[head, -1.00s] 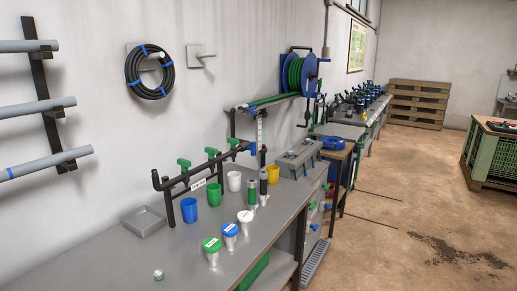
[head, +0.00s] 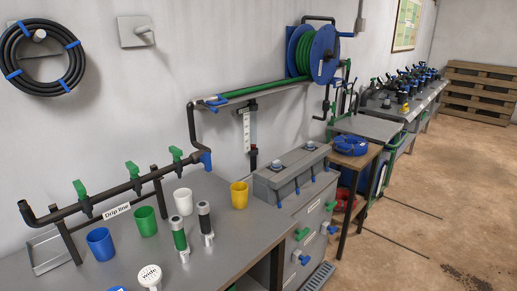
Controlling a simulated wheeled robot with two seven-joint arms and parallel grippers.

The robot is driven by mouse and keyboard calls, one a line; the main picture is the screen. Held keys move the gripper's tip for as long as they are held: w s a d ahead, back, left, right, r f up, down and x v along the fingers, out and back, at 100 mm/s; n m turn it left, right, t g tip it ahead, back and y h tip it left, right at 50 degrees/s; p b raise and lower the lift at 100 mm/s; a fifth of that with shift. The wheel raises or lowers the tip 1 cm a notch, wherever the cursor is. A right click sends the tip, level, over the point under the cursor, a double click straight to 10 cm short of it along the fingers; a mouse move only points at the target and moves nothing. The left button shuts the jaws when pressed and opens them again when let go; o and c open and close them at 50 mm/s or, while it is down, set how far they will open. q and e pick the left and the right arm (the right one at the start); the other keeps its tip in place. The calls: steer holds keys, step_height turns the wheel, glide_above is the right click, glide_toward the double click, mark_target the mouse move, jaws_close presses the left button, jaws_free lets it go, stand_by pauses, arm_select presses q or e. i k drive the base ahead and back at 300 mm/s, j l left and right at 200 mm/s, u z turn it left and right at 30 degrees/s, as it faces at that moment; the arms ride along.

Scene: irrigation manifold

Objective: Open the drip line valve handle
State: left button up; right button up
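A dark pipe manifold (head: 104,201) stands on the grey bench at the left, on upright supports. A white label reading "Drip line" (head: 116,211) hangs on its front. Green valve handles rise from the pipe: a left one (head: 80,189), a middle one (head: 133,170) and a right one (head: 176,154). A blue fitting (head: 207,160) sits at the pipe's right end, where a dark pipe rises to the shelf. I cannot tell which handle is the drip line valve handle. Neither of my grippers is in view.
A blue cup (head: 100,243), a green cup (head: 145,221), a white cup (head: 183,201) and two cylinders stand in front of the manifold. A yellow cup (head: 239,195) is farther right. A grey box (head: 291,177) adjoins the bench. Open floor (head: 440,200) lies right.

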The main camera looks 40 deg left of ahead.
mark_target(206, 159)
steer(key=i+l+u, duration=0.1)
steer(key=i+u, duration=0.25)
steer(key=i, duration=0.15)
steer(key=i+l+u, duration=0.3)
steer(key=i, duration=0.2)
steer(key=j, duration=0.1)
